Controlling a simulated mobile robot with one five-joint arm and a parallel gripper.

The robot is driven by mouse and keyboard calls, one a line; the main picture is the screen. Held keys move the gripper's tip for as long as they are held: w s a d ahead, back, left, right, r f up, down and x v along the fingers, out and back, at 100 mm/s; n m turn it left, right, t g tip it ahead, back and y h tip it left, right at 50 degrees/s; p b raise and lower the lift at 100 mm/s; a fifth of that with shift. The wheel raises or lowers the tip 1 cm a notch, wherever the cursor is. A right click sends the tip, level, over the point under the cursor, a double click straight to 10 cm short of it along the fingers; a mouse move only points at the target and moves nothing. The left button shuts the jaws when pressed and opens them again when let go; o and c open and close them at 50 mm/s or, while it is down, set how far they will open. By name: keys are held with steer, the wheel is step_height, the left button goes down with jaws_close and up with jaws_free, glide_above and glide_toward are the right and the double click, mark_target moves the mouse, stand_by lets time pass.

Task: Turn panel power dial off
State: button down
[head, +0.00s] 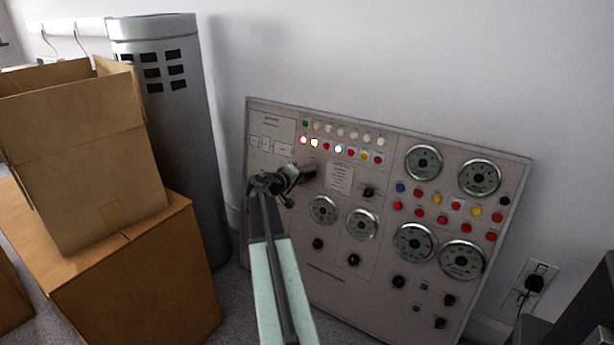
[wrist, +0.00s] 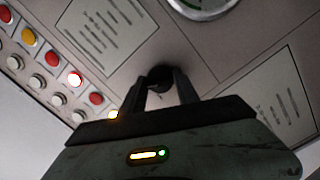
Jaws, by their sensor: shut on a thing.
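The grey control panel (head: 285,118) leans against the wall. It carries lights, gauges and several black knobs. My gripper (head: 308,171) is at the panel's upper left part, beside a small white placard. In the wrist view, my gripper (wrist: 162,84) has its two dark fingers shut around a small black dial (wrist: 160,74) on the panel face. Its lower part is hidden by the fingers, and its pointer setting cannot be read. In the head view my gripper mostly covers this dial.
Lit lamps (head: 303,140) sit in rows above the gripper. A gauge (head: 323,209) and another black knob (head: 368,192) are close by. Cardboard boxes (head: 80,150) and a grey cylinder (head: 170,120) stand left. A wall outlet (head: 540,270) is right.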

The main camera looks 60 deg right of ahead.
steer(key=n+b, duration=0.1)
steer(key=n, duration=0.6)
steer(key=shift+a+f+b, duration=0.15)
steer(key=shift+b, duration=0.2)
steer(key=n+h, duration=0.1)
steer(key=n, duration=0.2)
steer(key=shift+n+b, duration=0.7)
steer(key=shift+n, duration=1.6)
steer(key=c, duration=0.9)
jaws_free()
